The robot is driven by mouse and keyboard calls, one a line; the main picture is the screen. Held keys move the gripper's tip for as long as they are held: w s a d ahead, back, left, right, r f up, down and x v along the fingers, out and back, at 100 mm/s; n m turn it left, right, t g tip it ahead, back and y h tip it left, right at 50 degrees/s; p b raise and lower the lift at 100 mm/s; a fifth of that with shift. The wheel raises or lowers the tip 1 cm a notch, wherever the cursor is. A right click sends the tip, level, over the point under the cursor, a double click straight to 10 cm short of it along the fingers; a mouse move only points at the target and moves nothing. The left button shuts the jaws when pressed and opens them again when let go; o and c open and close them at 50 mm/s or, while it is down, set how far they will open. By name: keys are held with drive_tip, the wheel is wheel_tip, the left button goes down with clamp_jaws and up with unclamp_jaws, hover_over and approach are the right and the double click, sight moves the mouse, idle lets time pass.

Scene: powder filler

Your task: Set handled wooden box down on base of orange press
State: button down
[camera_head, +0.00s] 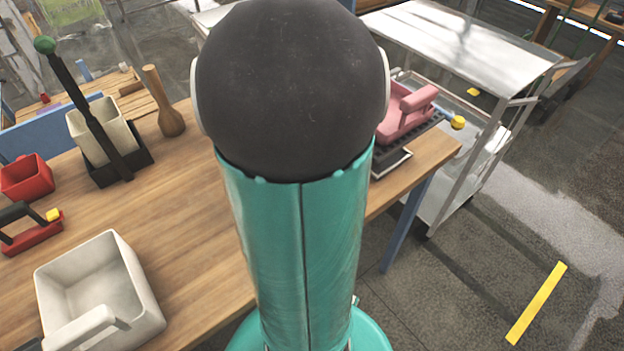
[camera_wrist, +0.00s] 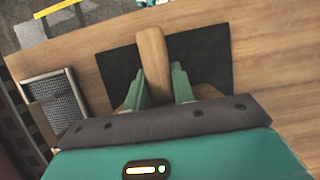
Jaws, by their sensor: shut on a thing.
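My gripper (camera_wrist: 160,85) shows in the wrist view with its green fingers shut on a light wooden handle (camera_wrist: 151,52), which I take to be that of the handled wooden box. The handle points up the picture over a dark flat rectangle. The rest of the box is mostly hidden behind the fingers and wrist. Whether it touches the surface below, I cannot tell. In the head view my own arm hides the gripper and box. No clearly orange press shows in either view.
The dark rectangle (camera_wrist: 205,55) lies on the wooden table, with a grey mesh-topped tray (camera_wrist: 55,100) to its left. In the head view, a white handled box (camera_head: 140,300), a red bin (camera_head: 25,178) and a wooden pestle (camera_head: 170,120) stand left; a pink handled item (camera_head: 402,115) stands right.

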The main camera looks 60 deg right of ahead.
drive_tip(key=shift+f, duration=0.55)
idle(0.5)
drive_tip(key=c, duration=1.1)
unclamp_jaws()
drive_tip(key=v, duration=0.7)
drive_tip(key=shift+w+r, duration=0.1)
drive_tip(key=shift+r, duration=0.15)
drive_tip(key=w+a+r+n+t, duration=0.1)
drive_tip(key=w+a+r+t, duration=0.1)
drive_tip(key=a, duration=0.8)
drive_tip(key=w+a+r+n+t+h, duration=0.1)
drive_tip(key=w+a+t, duration=0.3)
drive_tip(key=a, duration=0.6)
drive_tip(key=w+a+r+n+t+h, duration=0.1)
drive_tip(key=w+a+r+n+t, duration=0.2)
drive_tip(key=a, duration=0.7)
drive_tip(key=shift+w+a+r+t, duration=0.15)
drive_tip(key=shift+w+r, duration=0.05)
drive_tip(key=shift+w, duration=0.4)
drive_tip(key=shift+w+a+r+t, duration=0.15)
drive_tip(key=shift+w+r, duration=0.05)
drive_tip(key=shift+w, duration=0.35)
